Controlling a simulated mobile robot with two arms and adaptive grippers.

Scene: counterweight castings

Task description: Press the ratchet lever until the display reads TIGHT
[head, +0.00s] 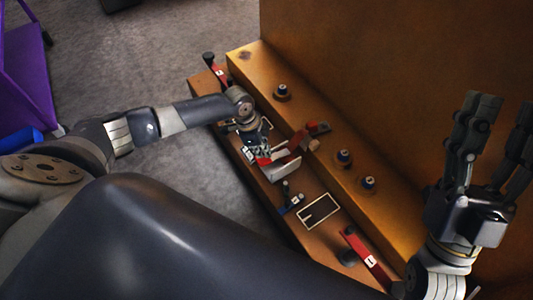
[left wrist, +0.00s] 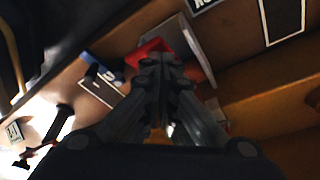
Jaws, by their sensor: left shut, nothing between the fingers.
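My left gripper (head: 262,155) is shut and empty, pointing down over the wooden ledge. In the left wrist view its fingertips (left wrist: 165,68) are together, directly over or against a red part (left wrist: 150,48); I cannot tell whether they touch. That red part (head: 268,157) is beside a light grey plate (head: 281,169), and a red arm (head: 300,140) with a knob runs to the right of it. Which part is the ratchet lever is unclear, as the gripper hides some of it. No readable TIGHT display shows. My right gripper (head: 495,135) is raised at the right, open and empty.
Red levers stand at the ledge's far end (head: 220,74) and near end (head: 368,258). A small blue lever (head: 291,205) and a white-outlined rectangle (head: 319,211) lie nearer. Several dark knobs (head: 343,158) top the raised step. A brown wall (head: 400,80) rises behind.

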